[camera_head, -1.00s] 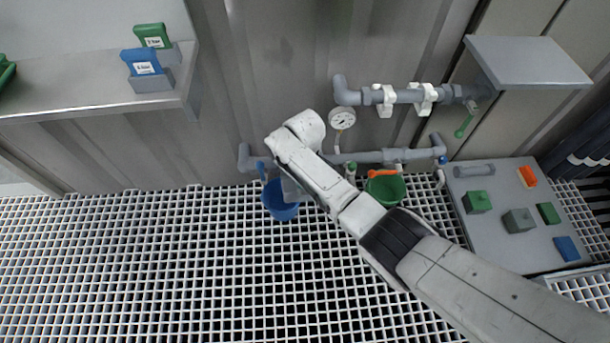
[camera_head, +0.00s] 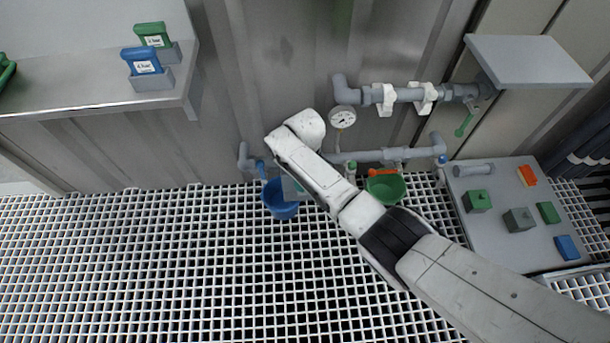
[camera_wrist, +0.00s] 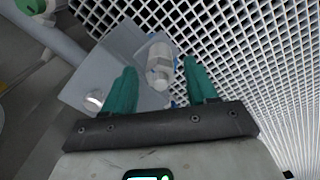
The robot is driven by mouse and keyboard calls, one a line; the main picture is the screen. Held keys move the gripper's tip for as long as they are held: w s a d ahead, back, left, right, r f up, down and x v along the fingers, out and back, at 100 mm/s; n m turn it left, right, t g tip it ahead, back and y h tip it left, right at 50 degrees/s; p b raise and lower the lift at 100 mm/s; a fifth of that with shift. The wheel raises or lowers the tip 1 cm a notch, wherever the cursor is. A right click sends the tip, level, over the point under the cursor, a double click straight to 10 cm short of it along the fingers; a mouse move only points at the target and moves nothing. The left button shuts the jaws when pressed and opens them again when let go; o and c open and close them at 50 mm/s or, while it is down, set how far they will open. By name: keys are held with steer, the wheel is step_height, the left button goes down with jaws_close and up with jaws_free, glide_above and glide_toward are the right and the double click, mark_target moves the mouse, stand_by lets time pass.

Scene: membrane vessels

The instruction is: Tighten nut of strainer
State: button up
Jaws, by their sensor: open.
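In the wrist view, my gripper (camera_wrist: 161,84) has its two teal fingers apart. A pale cylinder (camera_wrist: 159,58), possibly the strainer's nut or body, shows between and beyond the fingertips. I cannot tell whether either finger touches it. It lies against a grey plate-like part (camera_wrist: 108,62), which also bears a pale round piece (camera_wrist: 95,98). In the head view, my arm hides most of the gripper and the strainer area, above the blue bucket (camera_head: 281,207).
A pressure gauge (camera_head: 342,119) and grey pipes (camera_head: 357,157) run along the metal wall. A green bucket (camera_head: 386,189) stands right of my arm. A grey panel (camera_head: 480,225) with coloured blocks lies at right. The grating (camera_head: 130,270) at left is clear.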

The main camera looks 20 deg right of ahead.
step_height(320, 180, up, 11)
steer(key=p, duration=0.5)
steer(key=shift+f, duration=0.15)
steer(key=s+f+m+y, duration=0.1)
steer(key=s+f+m, duration=0.15)
steer(key=s, duration=0.65)
steer(key=s+d+r+m, duration=0.2)
steer(key=s+d, duration=0.2)
steer(key=s, duration=0.6)
steer(key=s+d+r+m+t+h, duration=0.1)
steer(key=s+d+r+m, duration=0.15)
steer(key=s, duration=0.65)
steer(key=s+d+r+m, duration=0.2)
steer(key=s+d, duration=0.3)
steer(key=s, duration=0.5)
step_height(320, 180, up, 20)
steer(key=w+p, duration=0.1)
steer(key=p, duration=1.9)
steer(key=shift+a+f, duration=0.25)
steer(key=shift+a, duration=0.1)
